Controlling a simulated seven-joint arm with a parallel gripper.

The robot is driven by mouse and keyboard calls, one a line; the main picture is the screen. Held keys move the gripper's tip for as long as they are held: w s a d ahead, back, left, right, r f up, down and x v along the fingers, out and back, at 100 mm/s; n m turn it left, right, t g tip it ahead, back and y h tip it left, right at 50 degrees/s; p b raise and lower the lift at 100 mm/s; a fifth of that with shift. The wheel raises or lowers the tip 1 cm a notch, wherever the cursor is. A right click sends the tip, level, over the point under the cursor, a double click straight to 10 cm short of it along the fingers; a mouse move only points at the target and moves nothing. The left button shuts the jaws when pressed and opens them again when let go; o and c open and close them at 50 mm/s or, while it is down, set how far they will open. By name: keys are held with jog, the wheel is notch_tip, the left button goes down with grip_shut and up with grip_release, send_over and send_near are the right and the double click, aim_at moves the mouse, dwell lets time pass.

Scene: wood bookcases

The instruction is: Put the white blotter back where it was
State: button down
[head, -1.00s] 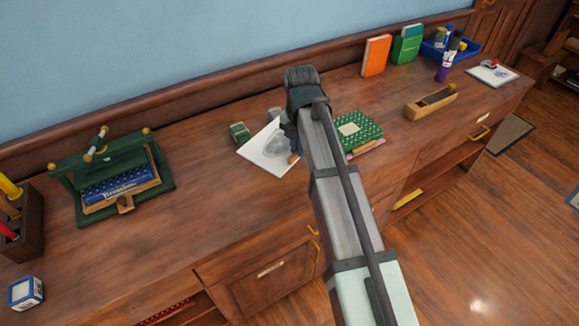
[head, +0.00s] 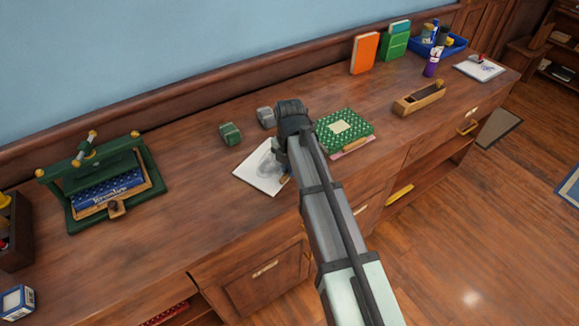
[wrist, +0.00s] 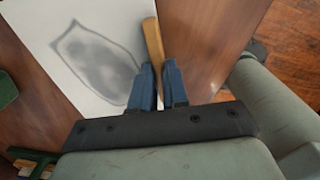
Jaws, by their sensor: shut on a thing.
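The white blotter (head: 259,174) is a flat white sheet with a grey smudged outline on it and a tan wooden strip along one edge. It is low over the counter, left of the green patterned book; I cannot tell whether it touches the wood. In the wrist view the blotter (wrist: 50,28) fills the upper left. My gripper (wrist: 157,85) has its blue fingers closed on the tan strip (wrist: 153,45) at the blotter's right edge.
A green block (head: 230,134) and a grey block (head: 266,117) stand behind the blotter. The green patterned book (head: 352,126) lies close on the right. A green press (head: 75,172) stands at left, with bare counter (head: 195,205) between.

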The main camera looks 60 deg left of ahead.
jog(key=shift+f, duration=0.1)
jog(key=c, duration=1.1)
grip_release()
notch_tip(320, 180, up, 12)
jog(key=shift+r, duration=0.15)
